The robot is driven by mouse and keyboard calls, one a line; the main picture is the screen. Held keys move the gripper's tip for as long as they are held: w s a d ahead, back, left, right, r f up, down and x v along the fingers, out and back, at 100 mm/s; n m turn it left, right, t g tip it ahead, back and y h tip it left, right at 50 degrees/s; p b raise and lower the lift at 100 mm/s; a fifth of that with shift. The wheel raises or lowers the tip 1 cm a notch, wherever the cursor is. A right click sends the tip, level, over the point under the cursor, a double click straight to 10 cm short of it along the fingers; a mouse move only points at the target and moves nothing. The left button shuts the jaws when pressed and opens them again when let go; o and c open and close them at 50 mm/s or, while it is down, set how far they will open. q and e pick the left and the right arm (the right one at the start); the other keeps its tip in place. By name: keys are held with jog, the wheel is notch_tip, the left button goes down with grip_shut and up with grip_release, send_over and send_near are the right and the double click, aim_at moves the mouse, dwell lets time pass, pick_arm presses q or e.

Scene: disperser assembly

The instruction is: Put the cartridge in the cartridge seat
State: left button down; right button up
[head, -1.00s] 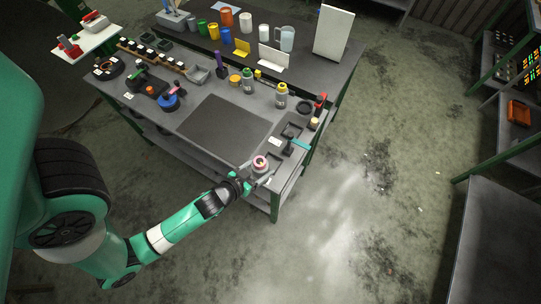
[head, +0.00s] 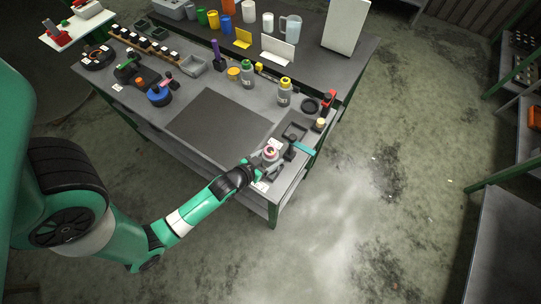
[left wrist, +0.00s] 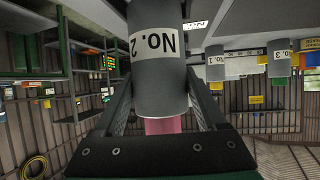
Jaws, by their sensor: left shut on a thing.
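The cartridge (head: 270,153) is a grey cylinder with a pink end. My left gripper (head: 262,161) is shut on it above the near right part of the workbench. In the left wrist view the cartridge (left wrist: 160,50) fills the middle, with an upside-down "No. 2" label, and the left gripper's fingers (left wrist: 163,78) grip both sides. A small dark upright piece (head: 291,148) stands just right of the cartridge. A dark recessed tray (head: 295,131) lies beyond it. I cannot tell which part is the cartridge seat. My right gripper is not in view.
Two similar cylinders, one green-capped (head: 247,72) and one yellow-capped (head: 285,92), stand farther back. A black ring (head: 310,105) and a red-and-black item (head: 327,101) lie at the right edge. A dark mat (head: 215,124) left of the gripper is clear.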

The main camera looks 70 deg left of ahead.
pick_arm(q)
jog(key=shift+s+d+f, duration=0.1)
jog(key=shift+s+f, duration=0.05)
jog(key=shift+f, duration=0.6)
jog(key=shift+d+r, duration=0.1)
jog(key=shift+r, duration=0.1)
grip_release()
jog(key=shift+f, duration=0.25)
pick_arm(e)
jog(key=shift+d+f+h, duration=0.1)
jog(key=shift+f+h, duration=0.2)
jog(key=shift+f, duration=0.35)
